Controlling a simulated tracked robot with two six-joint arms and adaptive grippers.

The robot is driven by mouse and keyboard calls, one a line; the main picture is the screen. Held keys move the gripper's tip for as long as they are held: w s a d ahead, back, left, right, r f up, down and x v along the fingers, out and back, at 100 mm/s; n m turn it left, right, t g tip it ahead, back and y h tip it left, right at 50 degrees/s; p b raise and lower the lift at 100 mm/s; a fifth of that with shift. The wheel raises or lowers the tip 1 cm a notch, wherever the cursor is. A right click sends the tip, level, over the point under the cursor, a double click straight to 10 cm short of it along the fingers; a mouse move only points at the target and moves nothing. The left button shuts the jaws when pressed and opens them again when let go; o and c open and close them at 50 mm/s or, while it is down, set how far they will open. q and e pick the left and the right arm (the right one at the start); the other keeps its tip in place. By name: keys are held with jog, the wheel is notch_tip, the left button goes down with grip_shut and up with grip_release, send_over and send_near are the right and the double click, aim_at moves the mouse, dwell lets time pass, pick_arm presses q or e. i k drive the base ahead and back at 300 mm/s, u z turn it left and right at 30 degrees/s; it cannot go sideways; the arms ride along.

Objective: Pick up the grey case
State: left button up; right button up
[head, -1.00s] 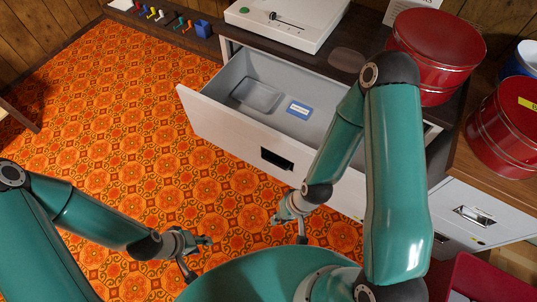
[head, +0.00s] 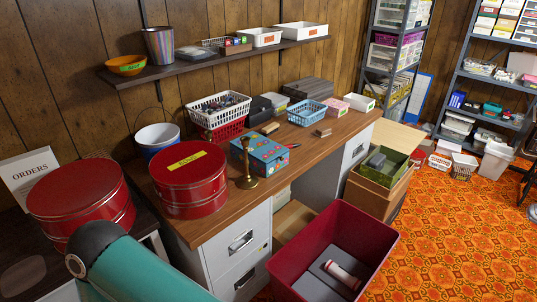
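Several grey things could be the grey case, and I cannot tell which one it is. A dark grey stack of flat boxes (head: 308,90) lies at the back of the wooden desk. A small grey block (head: 376,160) sits in an open green box to the right of the desk. Grey flat pieces (head: 312,284) lie in the bottom of the dark red bin, by a red and white roll (head: 342,275). Neither gripper is in view; only a teal link of my arm shows at lower left.
The dark red bin (head: 375,238) stands in front. Orange patterned floor (head: 460,230) is open at right; shelving stands behind.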

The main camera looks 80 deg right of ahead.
aim_at(377, 163)
jog(key=u, duration=0.1)
jog(key=i, duration=0.2)
jog(key=z, duration=2.35)
jog(key=i, duration=0.15)
jog(key=z, duration=1.3)
jog(key=k, duration=0.9)
jog(key=z, duration=0.2)
jog(key=i, duration=0.9)
jog(key=u, duration=0.25)
jog(key=k, duration=0.2)
jog(key=z, duration=0.05)
